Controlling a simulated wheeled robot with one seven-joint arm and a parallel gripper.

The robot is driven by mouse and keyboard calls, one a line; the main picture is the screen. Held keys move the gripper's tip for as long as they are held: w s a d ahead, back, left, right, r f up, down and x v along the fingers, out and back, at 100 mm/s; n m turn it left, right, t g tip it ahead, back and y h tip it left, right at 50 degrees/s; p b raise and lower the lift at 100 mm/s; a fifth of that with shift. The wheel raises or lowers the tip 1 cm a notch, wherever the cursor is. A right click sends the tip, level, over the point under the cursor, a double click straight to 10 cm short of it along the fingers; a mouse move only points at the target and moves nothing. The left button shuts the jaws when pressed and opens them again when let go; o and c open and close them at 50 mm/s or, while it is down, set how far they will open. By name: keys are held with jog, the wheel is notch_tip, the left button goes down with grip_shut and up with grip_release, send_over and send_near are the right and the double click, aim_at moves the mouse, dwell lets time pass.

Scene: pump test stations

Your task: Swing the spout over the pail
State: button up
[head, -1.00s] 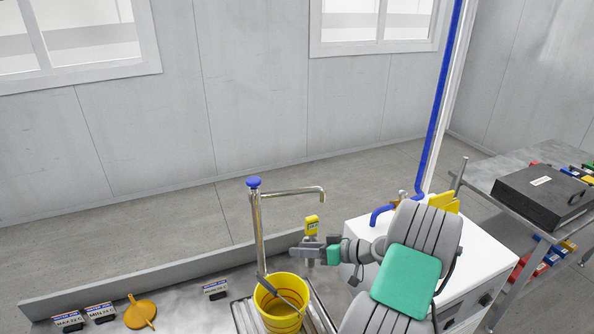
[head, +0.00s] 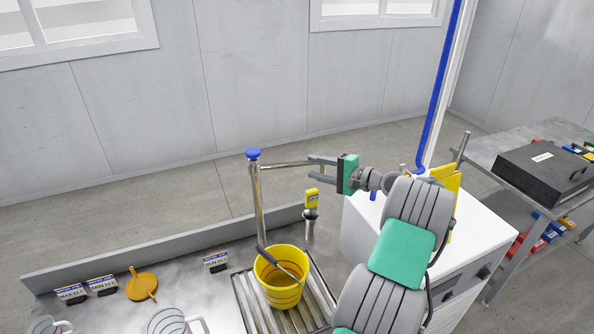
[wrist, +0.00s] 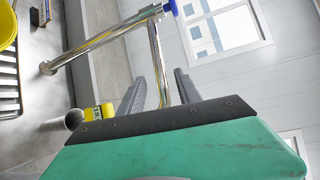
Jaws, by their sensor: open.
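The metal spout (head: 285,165) extends right from the top of the upright post (head: 258,205), which has a blue cap. The yellow pail (head: 278,287) stands on a slatted grate in front of the post's foot, with a grey handle across it. The spout points to the right, its end not above the pail. My gripper (head: 312,167) is open at the spout's outer end. In the wrist view the spout (wrist: 156,55) runs down between the two parted fingers of my gripper (wrist: 161,78). I cannot tell whether a finger touches it. The spout's tip is hidden.
A metal cup (head: 310,225) with a yellow gauge (head: 312,196) stands below my gripper. A white cabinet (head: 385,235) is to the right, with a blue pipe (head: 436,100) behind it.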

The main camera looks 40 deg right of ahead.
aim_at(301, 165)
jog(key=b+x, duration=0.5)
jog(key=x, duration=0.2)
jog(key=shift+a+f+b, duration=0.1)
jog(key=shift+a+b, duration=0.05)
jog(key=shift+b, duration=0.2)
jog(key=shift+c, duration=0.3)
grip_shut()
dwell(0.8)
